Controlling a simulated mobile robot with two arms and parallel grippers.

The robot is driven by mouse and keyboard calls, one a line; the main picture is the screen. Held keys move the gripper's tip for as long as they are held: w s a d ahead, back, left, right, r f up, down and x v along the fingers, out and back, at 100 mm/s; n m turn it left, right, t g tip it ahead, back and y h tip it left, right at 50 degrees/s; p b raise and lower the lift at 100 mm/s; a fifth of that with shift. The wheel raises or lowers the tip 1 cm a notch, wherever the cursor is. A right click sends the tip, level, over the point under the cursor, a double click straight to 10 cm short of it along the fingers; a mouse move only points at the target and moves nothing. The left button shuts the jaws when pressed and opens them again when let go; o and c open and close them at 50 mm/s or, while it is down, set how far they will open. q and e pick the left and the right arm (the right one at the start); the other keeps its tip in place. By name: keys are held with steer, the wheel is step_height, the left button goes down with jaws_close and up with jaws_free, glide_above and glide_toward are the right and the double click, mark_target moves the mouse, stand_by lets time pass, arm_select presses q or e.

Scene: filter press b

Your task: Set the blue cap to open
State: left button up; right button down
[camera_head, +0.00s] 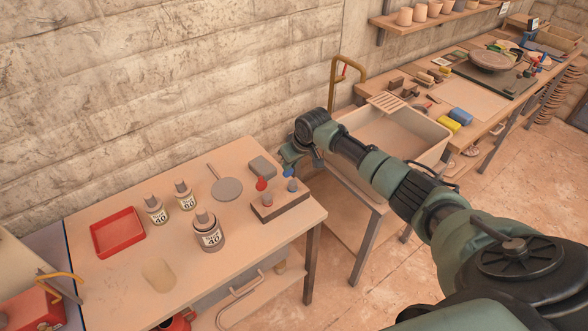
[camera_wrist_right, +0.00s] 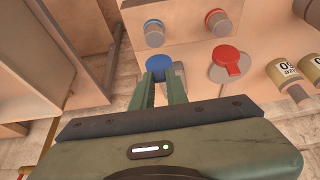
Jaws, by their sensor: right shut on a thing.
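The blue cap (camera_head: 288,172) shows just above the right-hand grey post on a dark brown block (camera_head: 282,206) near the table's right edge. My right gripper (camera_head: 289,161) reaches over it from the back. In the right wrist view my two fingers (camera_wrist_right: 163,88) are close together, shut on the blue cap (camera_wrist_right: 157,62), whose lower part they hide. The post with a blue ring (camera_wrist_right: 155,34) stands beside it, and I cannot tell how the two join. My left gripper is out of view.
On the table (camera_head: 120,275) are a red tray (camera_head: 118,232), several labelled bottles, a grey round disc (camera_head: 228,189) and a grey block (camera_head: 263,166). A pale sink basin (camera_head: 430,139) stands to the right, under my right arm. The table's front middle is mostly clear.

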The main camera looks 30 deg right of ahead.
mark_target(291, 181)
steer(key=shift+w+a+g+b, duration=0.1)
steer(key=shift+w+g+b, duration=0.6)
steer(key=shift+g, duration=0.2)
steer(key=c, duration=1.4)
jaws_free()
steer(key=b+v, duration=0.2)
steer(key=v, duration=0.5)
steer(key=shift+r, duration=0.4)
